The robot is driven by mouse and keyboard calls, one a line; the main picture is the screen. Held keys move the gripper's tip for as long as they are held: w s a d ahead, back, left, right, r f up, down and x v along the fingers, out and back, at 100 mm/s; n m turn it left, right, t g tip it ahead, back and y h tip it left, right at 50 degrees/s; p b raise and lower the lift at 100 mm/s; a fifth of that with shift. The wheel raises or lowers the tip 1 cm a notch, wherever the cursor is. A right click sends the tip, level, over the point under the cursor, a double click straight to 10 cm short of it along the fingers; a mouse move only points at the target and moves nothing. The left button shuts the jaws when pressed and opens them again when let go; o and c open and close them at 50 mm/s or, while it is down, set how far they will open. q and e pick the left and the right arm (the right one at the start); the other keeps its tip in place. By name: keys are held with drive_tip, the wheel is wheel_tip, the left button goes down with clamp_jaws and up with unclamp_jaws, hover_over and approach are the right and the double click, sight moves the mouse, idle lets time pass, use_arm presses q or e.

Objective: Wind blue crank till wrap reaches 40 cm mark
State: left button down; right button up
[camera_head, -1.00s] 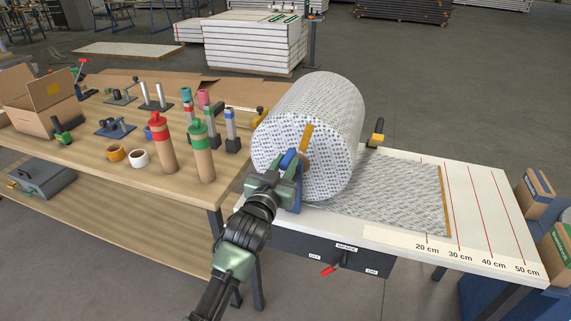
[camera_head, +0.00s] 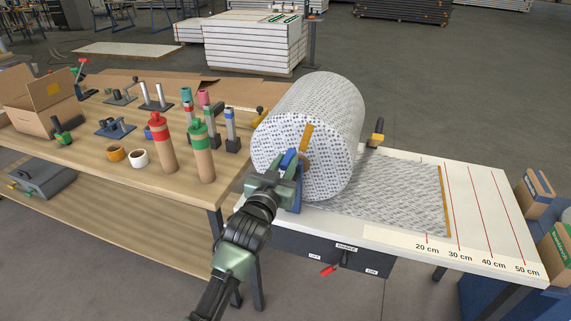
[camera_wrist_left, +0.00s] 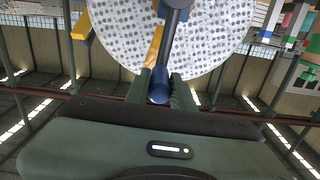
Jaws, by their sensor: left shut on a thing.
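The large roll of patterned wrap (camera_head: 325,115) sits on the white table, its sheet (camera_head: 395,190) pulled out to the right. The sheet's orange front edge (camera_head: 445,205) lies just left of the 30 cm line, beyond the 20 cm label. The blue crank (camera_head: 289,158) is at the roll's near end face. My left gripper (camera_head: 283,172) is shut on the crank's handle. In the left wrist view the blue handle (camera_wrist_left: 159,86) sits between the fingers, with the roll's end face behind. The 40 cm line (camera_head: 481,205) is bare. My right gripper is not in view.
A red brake lever (camera_head: 328,269) is on the table's front panel, below the roll. The wooden bench (camera_head: 90,160) at the left holds red and green capped tubes, tape rolls and tools. Cardboard boxes (camera_head: 537,193) stand at the right. The white tabletop right of the sheet is clear.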

use_arm(q)
drive_tip(key=w+a+f+n+p, duration=0.1)
drive_tip(key=w+a+f+n, duration=0.1)
drive_tip(key=a+n, duration=0.5)
drive_tip(key=shift+n, duration=0.6)
drive_tip(key=shift+w, duration=0.1)
idle(0.4)
drive_tip(key=c, duration=1.2)
unclamp_jaws()
